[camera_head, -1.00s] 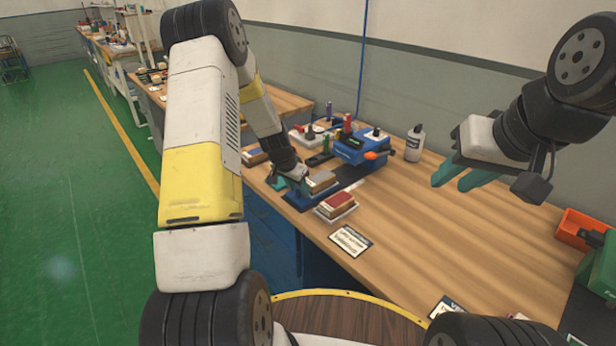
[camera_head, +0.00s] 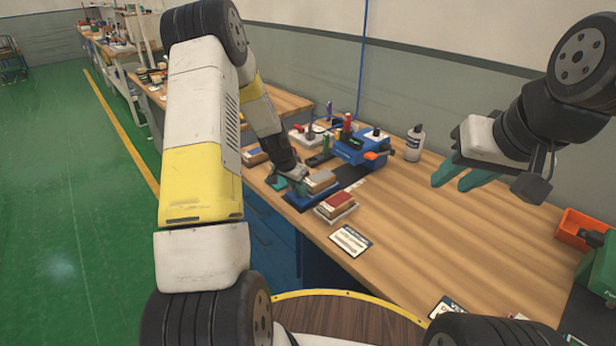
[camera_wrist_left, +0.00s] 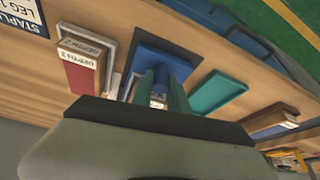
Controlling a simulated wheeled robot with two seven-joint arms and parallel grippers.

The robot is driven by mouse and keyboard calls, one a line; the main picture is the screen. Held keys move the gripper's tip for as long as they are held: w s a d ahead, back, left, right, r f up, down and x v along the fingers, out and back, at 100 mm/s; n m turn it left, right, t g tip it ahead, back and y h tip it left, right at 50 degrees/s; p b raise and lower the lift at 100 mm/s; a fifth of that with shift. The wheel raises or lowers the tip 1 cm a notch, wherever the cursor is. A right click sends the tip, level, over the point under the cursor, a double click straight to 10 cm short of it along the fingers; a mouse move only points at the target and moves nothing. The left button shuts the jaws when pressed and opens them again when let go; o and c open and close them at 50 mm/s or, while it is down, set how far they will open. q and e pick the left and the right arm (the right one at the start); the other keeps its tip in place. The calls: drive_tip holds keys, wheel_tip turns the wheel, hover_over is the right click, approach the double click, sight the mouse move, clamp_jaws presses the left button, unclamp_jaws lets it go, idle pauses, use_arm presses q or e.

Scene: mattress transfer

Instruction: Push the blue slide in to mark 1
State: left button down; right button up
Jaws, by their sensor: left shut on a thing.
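The blue slide (camera_head: 297,201) lies near the front left edge of the bench and carries a grey-topped block (camera_head: 320,181). Its blue upright part (camera_wrist_left: 160,76) shows in the left wrist view between narrow teal fingers. My left gripper (camera_head: 291,183) is low at the slide's left end, shut on that part. Beyond the slide, a black strip leads to the blue stapler-like machine (camera_head: 362,147). Mark 1 is too small to make out. My right gripper (camera_head: 462,178) hangs empty above the bench at the right, its teal fingers apart.
A red block on a white tray (camera_head: 337,207) stands close beside the slide, with a printed card (camera_head: 350,240) in front. A teal flat piece (camera_wrist_left: 218,93) lies on the other side. The bench's middle right is clear.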

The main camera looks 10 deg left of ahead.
sight(321, 176)
idle(0.7)
use_arm(q)
drive_tip(key=w+d, duration=0.4)
drive_tip(key=w, duration=0.1)
drive_tip(key=w+d, duration=0.2)
drive_tip(key=w, duration=0.1)
drive_tip(key=shift+w+d, duration=0.2)
drive_tip(key=shift+d, duration=0.05)
drive_tip(key=c, duration=1.3)
unclamp_jaws()
drive_tip(key=shift+v, duration=3.9)
drive_tip(key=shift+r, duration=0.1)
